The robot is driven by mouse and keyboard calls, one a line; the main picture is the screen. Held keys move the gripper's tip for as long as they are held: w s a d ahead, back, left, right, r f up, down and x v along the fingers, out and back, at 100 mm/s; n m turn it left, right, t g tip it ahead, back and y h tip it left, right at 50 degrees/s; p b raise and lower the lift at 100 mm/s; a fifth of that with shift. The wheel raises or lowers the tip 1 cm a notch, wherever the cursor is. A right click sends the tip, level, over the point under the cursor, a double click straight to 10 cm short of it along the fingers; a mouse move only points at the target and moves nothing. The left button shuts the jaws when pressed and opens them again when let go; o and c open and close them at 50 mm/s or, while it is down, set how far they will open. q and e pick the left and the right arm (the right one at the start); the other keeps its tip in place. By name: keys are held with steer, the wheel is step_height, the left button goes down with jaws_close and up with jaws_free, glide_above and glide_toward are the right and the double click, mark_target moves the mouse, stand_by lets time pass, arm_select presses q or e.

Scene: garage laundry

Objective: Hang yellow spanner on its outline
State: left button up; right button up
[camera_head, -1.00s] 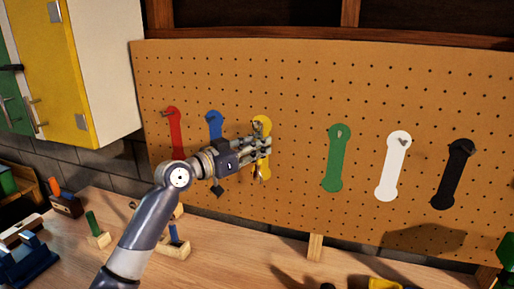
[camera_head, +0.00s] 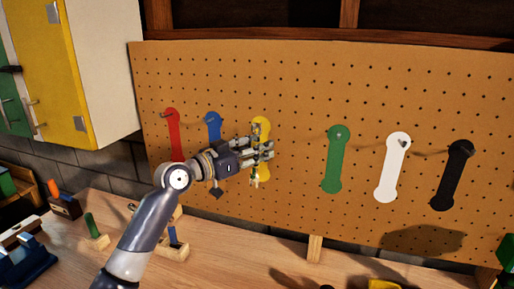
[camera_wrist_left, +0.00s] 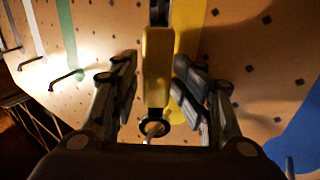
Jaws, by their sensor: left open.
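The yellow outline (camera_head: 263,124) is on the pegboard, between the blue and green outlines, and is partly hidden by my left gripper (camera_head: 268,151). The yellow spanner (camera_head: 255,181) is in front of this outline, with its lower end showing below the gripper. In the left wrist view, the spanner's yellow handle (camera_wrist_left: 157,65) lies between the spread fingers of my left gripper (camera_wrist_left: 160,95), with gaps on both sides. Its ring end (camera_wrist_left: 154,128) is near the palm and a pale peg shows at it. I cannot tell if the peg passes fully through. My right gripper is out of view.
Red (camera_head: 173,135), blue (camera_head: 213,125), green (camera_head: 334,160), white (camera_head: 393,168) and black (camera_head: 452,175) outlines with pegs are on the pegboard (camera_head: 300,90). The workbench (camera_head: 225,265) below holds wooden blocks and tools. A yellow cabinet (camera_head: 55,65) is at upper left.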

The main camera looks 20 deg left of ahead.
arm_select(q)
steer(key=shift+f, duration=0.15)
steer(key=v, duration=1.2)
